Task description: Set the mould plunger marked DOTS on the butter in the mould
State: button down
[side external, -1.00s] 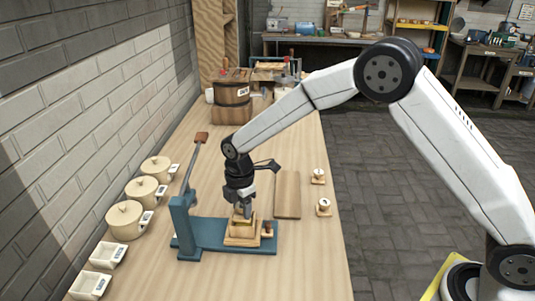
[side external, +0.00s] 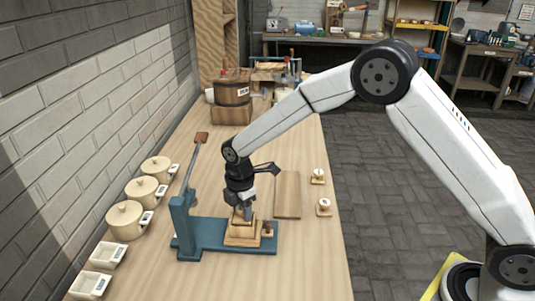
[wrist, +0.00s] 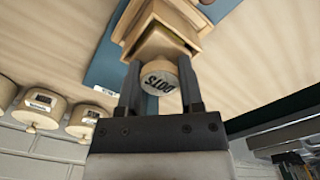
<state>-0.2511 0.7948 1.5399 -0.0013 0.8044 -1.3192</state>
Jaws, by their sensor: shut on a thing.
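My gripper (side external: 243,212) is shut on the round wooden knob of the mould plunger (wrist: 157,77), whose top reads DOTS in the wrist view. The plunger's square wooden plate (wrist: 150,47) is at the top of the square wooden mould (side external: 241,238). The mould stands on the blue base of the lever press (side external: 208,233). In the side view the plunger looks upright over the mould, with little or no gap. The butter inside is mostly hidden by the plunger, so I cannot tell whether they touch.
Two other round-topped wooden pieces (side external: 324,207) (side external: 318,176) stand at the table's right edge. A wooden board (side external: 288,194) lies behind the press. Labelled lidded crocks (side external: 125,220) and white trays (side external: 90,286) line the left wall. The press lever (side external: 191,165) is raised. A churn (side external: 233,95) stands at the back.

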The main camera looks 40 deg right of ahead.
jog(key=shift+f, duration=0.55)
jog(key=shift+r, duration=0.1)
dwell(0.6)
jog(key=shift+c, duration=0.7)
grip_release()
jog(key=c, duration=0.4)
jog(key=shift+r, duration=0.15)
jog(key=shift+r, duration=4.7)
jog(key=s+d+f+m+t, duration=0.1)
jog(key=s+d+m, duration=0.5)
jog(key=s+m, duration=0.3)
jog(key=s+d+f+m+t, duration=0.1)
jog(key=s+d+m, duration=0.5)
jog(key=s+m, duration=0.3)
jog(key=s, duration=0.3)
jog(key=shift+s+d+f+t, duration=0.15)
jog(key=shift+s+d+t, duration=0.15)
jog(key=shift+s+d, duration=0.1)
